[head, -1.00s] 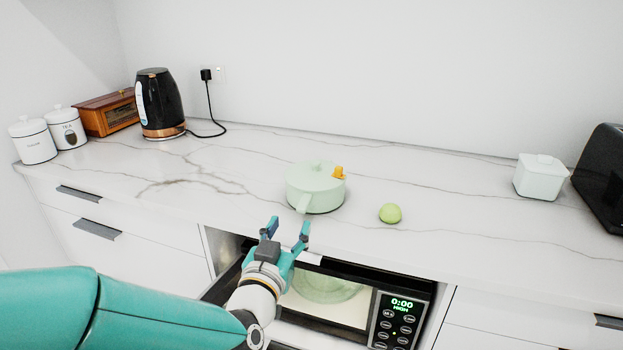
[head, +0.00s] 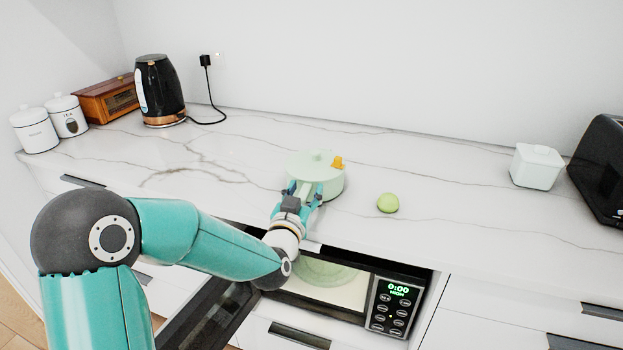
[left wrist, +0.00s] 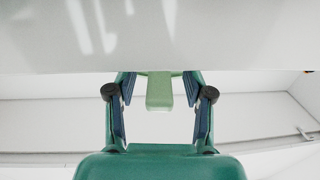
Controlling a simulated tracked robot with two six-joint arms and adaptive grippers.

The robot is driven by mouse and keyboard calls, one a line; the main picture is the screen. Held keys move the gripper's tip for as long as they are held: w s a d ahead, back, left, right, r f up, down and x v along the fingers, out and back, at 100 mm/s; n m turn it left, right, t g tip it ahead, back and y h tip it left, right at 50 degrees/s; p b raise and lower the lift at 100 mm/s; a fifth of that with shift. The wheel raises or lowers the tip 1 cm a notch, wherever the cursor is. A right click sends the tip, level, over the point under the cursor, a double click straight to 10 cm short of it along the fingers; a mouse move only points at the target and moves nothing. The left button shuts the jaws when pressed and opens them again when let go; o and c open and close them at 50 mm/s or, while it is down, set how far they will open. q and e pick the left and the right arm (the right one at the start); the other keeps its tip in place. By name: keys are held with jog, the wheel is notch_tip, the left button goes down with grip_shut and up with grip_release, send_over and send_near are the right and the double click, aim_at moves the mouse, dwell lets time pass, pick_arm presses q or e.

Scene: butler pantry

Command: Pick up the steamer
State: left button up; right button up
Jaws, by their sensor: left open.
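The steamer (head: 316,168) is a pale green lidded pot with a handle toward me and a small orange piece on its right rim. It stands upright on the marble counter. My left gripper (head: 302,188) is at the steamer's near side, its fingers on either side of the handle. In the left wrist view, the pale green handle (left wrist: 159,92) lies between the two open fingers, with gaps on both sides. The fingers hide part of the handle and the lower front in the head view. My right gripper is not in view.
A green ball (head: 387,203) lies right of the steamer. A microwave (head: 395,305) with its door open is below the counter edge. A kettle (head: 160,90) stands at the back left and a white box (head: 537,167) at the right.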

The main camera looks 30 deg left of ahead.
pick_arm(q)
jog(key=shift+w, duration=0.15)
grip_shut()
jog(key=shift+r, duration=0.1)
jog(key=shift+r, duration=0.15)
